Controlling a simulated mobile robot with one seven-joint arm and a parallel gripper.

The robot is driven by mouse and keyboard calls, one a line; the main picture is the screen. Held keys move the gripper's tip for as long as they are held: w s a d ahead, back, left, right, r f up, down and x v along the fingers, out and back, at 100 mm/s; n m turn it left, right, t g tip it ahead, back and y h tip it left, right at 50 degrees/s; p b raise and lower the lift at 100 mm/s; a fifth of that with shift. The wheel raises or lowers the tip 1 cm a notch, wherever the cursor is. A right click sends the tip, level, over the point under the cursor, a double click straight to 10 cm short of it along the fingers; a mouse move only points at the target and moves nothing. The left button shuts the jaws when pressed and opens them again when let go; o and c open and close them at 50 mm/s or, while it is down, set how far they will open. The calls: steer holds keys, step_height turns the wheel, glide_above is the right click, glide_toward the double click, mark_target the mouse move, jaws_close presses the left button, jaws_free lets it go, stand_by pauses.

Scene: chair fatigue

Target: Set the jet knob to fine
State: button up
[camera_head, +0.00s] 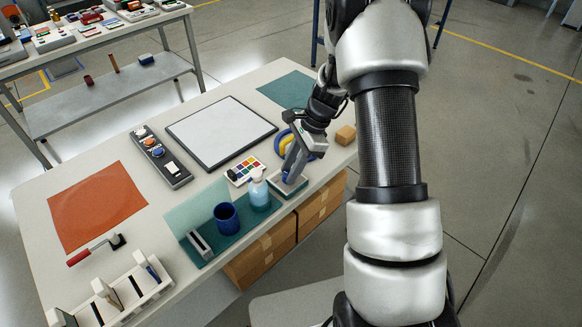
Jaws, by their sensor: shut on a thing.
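My gripper (288,176) reaches down to a small grey box (299,188) near the table's right front edge. Its fingers are shut at the box's top, where a blue part shows. I take the part between the fingers to be the jet knob, but the fingers hide it. Its pointer and any fine marking cannot be read. A white and light blue bottle (259,192) stands upright just left of the box, apart from the gripper.
A blue cup (227,218) stands left of the bottle on a teal mat (225,243). A paint palette (245,170), yellow and blue rings (283,143) and a wooden block (345,135) are close by. A white board (220,132) and a button strip (160,155) lie farther left.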

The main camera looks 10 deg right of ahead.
steer(key=n+g, duration=0.1)
steer(key=n, duration=0.3)
steer(key=shift+w+n+g+h, duration=0.1)
steer(key=shift+n+g+h, duration=0.2)
steer(key=shift+n+g, duration=0.1)
steer(key=shift+w+a+n+g+h, duration=0.1)
steer(key=shift+n+g+h, duration=0.25)
steer(key=shift+n, duration=0.8)
steer(key=shift+a+n+g+h, duration=0.1)
steer(key=shift+n+g+h, duration=0.2)
steer(key=shift+n, duration=0.85)
steer(key=shift+d, duration=0.1)
steer(key=o, duration=1)
steer(key=p+v, duration=0.1)
steer(key=v, duration=1.6)
steer(key=shift+w+r, duration=0.15)
